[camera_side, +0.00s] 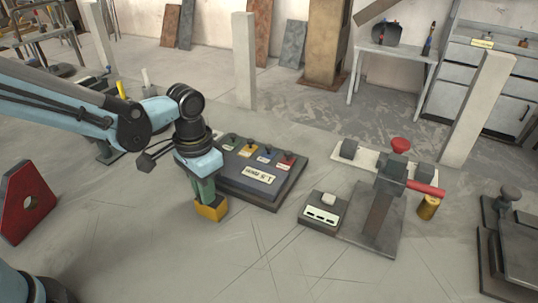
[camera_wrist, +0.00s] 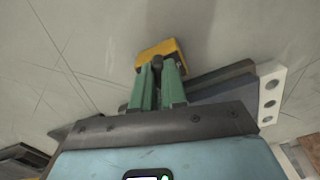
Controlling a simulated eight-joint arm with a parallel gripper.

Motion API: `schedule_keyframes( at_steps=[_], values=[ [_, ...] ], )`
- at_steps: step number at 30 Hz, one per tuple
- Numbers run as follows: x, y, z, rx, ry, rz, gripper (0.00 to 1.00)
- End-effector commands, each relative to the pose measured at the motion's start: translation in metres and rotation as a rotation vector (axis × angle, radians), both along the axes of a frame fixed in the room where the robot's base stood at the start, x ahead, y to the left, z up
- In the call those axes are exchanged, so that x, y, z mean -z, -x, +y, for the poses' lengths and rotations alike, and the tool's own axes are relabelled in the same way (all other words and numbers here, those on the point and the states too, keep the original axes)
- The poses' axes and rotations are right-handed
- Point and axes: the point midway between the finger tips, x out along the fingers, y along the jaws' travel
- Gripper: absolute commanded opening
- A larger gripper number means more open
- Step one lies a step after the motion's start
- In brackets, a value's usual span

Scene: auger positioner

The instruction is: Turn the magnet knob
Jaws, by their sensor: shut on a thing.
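A yellow block (camera_side: 211,210) is on the grey floor surface below my gripper (camera_side: 207,192), left of the dark panel. In the wrist view the yellow block (camera_wrist: 160,46) lies just beyond the fingertips. A small dark round knob (camera_wrist: 157,62) shows at the block, between the green fingers of my gripper (camera_wrist: 158,72). The fingers are shut on this knob. In the side view the knob is hidden by the fingers. My gripper points down, and its tips are close to the block.
A dark panel (camera_side: 262,187) with several coloured labelled knobs stands right of my gripper. A grey post device (camera_side: 382,205) with a red knob and red handle stands further right, beside a small box (camera_side: 323,215). A red stand (camera_side: 27,200) is at left. The front floor is clear.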

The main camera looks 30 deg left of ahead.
Motion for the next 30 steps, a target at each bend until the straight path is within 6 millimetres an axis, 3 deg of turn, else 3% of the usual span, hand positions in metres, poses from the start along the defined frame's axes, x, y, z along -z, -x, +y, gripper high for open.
schedule_keyframes(
  at_steps=[9, 20, 30],
  values=[
    [0.0004, -0.0008, 0.0015, 0.239, 0.001, 0.000, 0.00],
    [0.0005, -0.0009, 0.0018, 0.276, 0.001, 0.000, 0.00],
    [0.0005, -0.0023, 0.0034, 0.517, 0.002, 0.000, 0.00]
  ],
)
